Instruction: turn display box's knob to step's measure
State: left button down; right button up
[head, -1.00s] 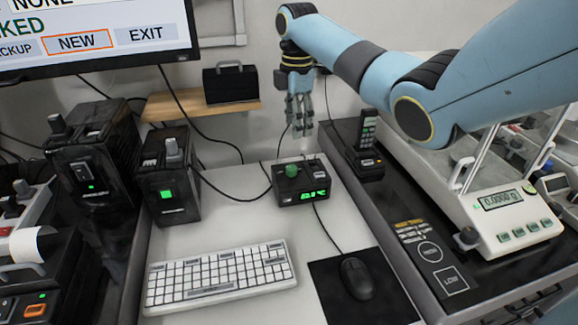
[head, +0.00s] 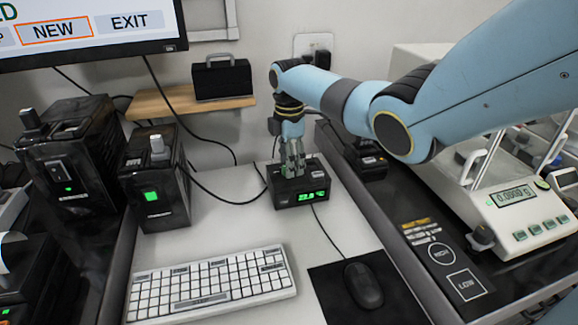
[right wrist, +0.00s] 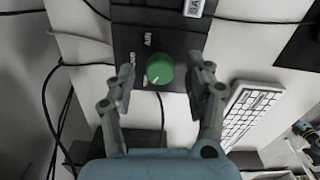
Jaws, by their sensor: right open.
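The display box (head: 297,190) is small and black with a lit green readout, on the white table between the keyboard and the wall; its digits are too small to read surely. In the head view my right gripper (head: 292,170) points down over the box and hides its knob. In the right wrist view the green round knob (right wrist: 160,68) with a white pointer line sits on the black box top (right wrist: 150,42). My right gripper (right wrist: 160,85) is open, one finger on each side of the knob, with gaps to it. My left gripper is not in view.
A white keyboard (head: 212,284) lies in front of the box, with a mouse (head: 362,285) on a black mat to its right. Black power boxes (head: 155,190) stand left. A balance (head: 518,205) stands right. Cables run behind the display box.

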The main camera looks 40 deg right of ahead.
jog(key=shift+f, duration=0.5)
jog(key=shift+c, duration=0.3)
grip_shut()
